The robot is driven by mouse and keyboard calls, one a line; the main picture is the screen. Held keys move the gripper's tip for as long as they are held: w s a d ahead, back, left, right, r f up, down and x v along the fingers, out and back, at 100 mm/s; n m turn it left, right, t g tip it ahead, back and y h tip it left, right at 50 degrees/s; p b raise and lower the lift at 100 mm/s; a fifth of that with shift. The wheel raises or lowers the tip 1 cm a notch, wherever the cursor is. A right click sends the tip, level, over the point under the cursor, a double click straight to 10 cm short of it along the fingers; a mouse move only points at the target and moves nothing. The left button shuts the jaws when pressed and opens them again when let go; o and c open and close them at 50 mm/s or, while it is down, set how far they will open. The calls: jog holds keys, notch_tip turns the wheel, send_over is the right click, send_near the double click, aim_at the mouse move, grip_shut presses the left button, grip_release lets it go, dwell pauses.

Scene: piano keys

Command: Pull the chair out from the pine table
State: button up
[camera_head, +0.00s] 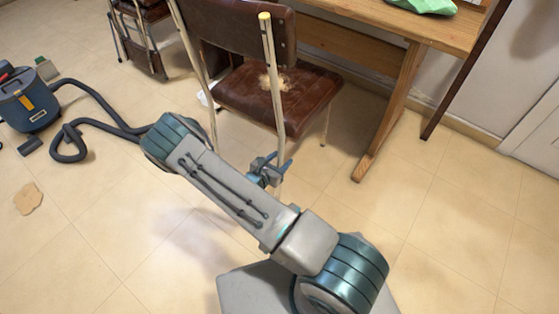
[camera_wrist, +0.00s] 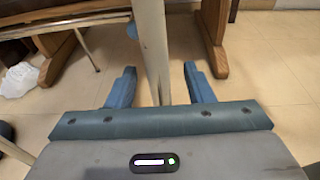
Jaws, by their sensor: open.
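The chair (camera_head: 275,95) has a worn dark brown seat and back on pale metal legs. It stands in front of the pine table (camera_head: 398,112), its seat partly at the table's edge. In the head view my gripper (camera_head: 270,170) is low by the chair's near leg. In the wrist view my gripper (camera_wrist: 160,85) is open, with one blue finger on each side of the pale chair leg (camera_wrist: 153,45). Gaps show between the leg and both fingers. My arm hides part of the chair's lower legs in the head view.
A blue vacuum cleaner (camera_head: 28,103) with a dark hose (camera_head: 95,105) lies at the left. Another chair (camera_head: 140,30) stands at the upper left. A green item (camera_head: 425,5) lies on the table. A brown patch (camera_head: 28,198) marks the floor. Tiled floor at the lower right is clear.

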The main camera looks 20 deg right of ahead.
grip_shut()
jog(key=f+v, duration=0.2)
jog(key=v, duration=0.8)
jog(key=a+f+v, duration=0.1)
jog(key=f+v, duration=0.2)
jog(key=v, duration=0.7)
jog(key=shift+s+a+p, duration=0.3)
jog(key=shift+p, duration=0.15)
dwell(1.3)
jog(key=shift+r, duration=0.1)
jog(key=shift+o, duration=0.8)
grip_release()
jog(key=f+b+v, duration=0.1)
jog(key=f+v, duration=0.1)
jog(key=v, duration=0.7)
jog(key=shift+s+a, duration=0.35)
jog(key=shift+a, duration=0.15)
